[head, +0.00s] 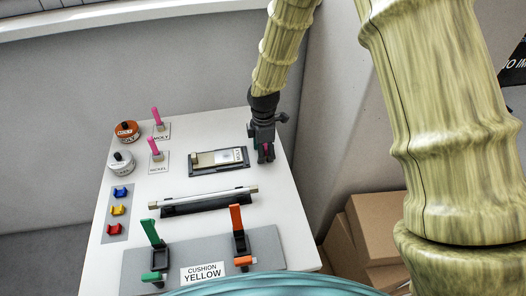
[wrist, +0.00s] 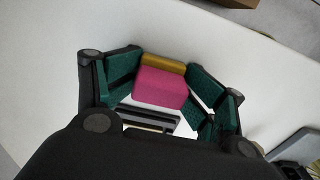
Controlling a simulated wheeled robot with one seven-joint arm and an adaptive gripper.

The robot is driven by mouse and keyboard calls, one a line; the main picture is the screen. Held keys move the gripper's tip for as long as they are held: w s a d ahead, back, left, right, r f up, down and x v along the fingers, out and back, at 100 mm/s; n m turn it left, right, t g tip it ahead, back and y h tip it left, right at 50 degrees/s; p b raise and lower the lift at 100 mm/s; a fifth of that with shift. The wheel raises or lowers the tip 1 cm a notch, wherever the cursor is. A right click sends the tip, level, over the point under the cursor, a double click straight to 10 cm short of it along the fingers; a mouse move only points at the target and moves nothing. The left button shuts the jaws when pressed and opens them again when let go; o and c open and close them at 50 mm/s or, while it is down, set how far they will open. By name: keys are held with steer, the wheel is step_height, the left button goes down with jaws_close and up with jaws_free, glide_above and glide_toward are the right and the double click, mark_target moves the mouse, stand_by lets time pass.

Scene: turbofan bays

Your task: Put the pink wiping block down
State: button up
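The pink wiping block (wrist: 160,87) sits between the green-padded fingers of my gripper (wrist: 163,85) in the wrist view. The pads appear to touch it on both sides. An ochre strip (wrist: 163,62) runs along its far side. In the head view my gripper (head: 265,155) points down over the right side of the white table (head: 215,130), and only a small pink bit shows between the fingers. I cannot tell whether the block touches the tabletop.
A dark tray with a metal block (head: 218,158) lies just left of my gripper. A long bar on a dark holder (head: 208,201) lies nearer. Green and orange levers (head: 237,222) stand in front.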

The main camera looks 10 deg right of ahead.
step_height(320, 180, up, 13)
steer(key=b, duration=0.2)
steer(key=shift+r, duration=0.15)
stand_by(0.4)
stand_by(0.4)
